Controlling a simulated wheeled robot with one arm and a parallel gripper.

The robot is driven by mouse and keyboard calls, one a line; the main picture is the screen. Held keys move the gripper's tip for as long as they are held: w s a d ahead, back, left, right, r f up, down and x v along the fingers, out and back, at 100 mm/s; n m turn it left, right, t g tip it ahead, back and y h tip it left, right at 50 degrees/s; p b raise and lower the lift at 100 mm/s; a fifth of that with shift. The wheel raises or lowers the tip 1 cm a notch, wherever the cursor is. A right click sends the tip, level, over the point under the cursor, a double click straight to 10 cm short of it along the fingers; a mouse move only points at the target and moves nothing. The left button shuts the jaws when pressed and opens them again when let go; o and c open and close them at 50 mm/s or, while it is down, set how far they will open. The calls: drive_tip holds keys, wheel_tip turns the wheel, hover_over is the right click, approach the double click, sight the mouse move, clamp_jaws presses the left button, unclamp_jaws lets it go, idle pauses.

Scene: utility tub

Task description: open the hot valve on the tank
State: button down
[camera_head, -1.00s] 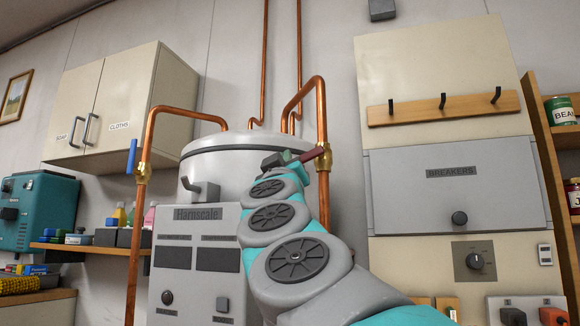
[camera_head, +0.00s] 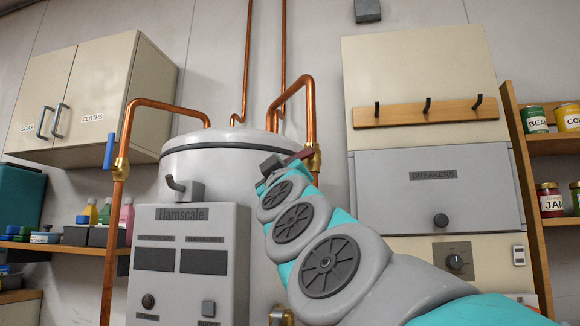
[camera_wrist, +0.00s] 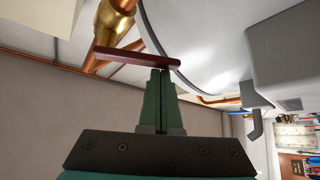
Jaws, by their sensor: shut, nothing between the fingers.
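The grey tank (camera_head: 215,150) stands in the middle, with copper pipes on both sides. A dark red lever (camera_head: 298,157) sticks out leftward from the brass valve (camera_head: 314,158) on the right pipe. In the wrist view the red lever (camera_wrist: 135,57) lies across the pipe from the brass valve body (camera_wrist: 118,20). My gripper (camera_wrist: 160,72) is shut and empty; its fingertips are at the lever's free end, close to or touching it. In the head view my arm mostly hides the fingers. A blue lever (camera_head: 109,150) stands upright along the left pipe's brass valve (camera_head: 121,168).
A grey BREAKERS panel (camera_head: 440,195) and a hook rail (camera_head: 428,110) are on the right. A shelf with cans (camera_head: 536,120) is at the far right. A wall cabinet (camera_head: 95,95) hangs left. The tank's grey control box (camera_head: 190,230) stands left of my arm.

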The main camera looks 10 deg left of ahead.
drive_tip(key=n+g+b, duration=0.1)
drive_tip(key=d+f+n+g+y+b, duration=0.1)
drive_tip(key=n+b, duration=0.1)
drive_tip(key=f+n+g+b, duration=0.1)
drive_tip(key=n, duration=0.1)
drive_tip(key=shift+w+d+f+y+b, duration=0.1)
drive_tip(key=shift+d+f+y+b, duration=0.1)
drive_tip(key=shift+y+b, duration=0.2)
drive_tip(key=shift+n+b, duration=0.3)
drive_tip(key=shift+b, duration=0.45)
drive_tip(key=d+n+g+p, duration=0.1)
drive_tip(key=n, duration=0.1)
drive_tip(key=d+n+g+p, duration=0.1)
drive_tip(key=n+g, duration=0.1)
drive_tip(key=d+f+n+g+p, duration=0.1)
drive_tip(key=d+n, duration=0.1)
drive_tip(key=shift+f+n+g+h, duration=0.1)
drive_tip(key=shift+n+g+h, duration=0.2)
drive_tip(key=shift+n+g, duration=0.1)
drive_tip(key=shift+f, duration=0.1)
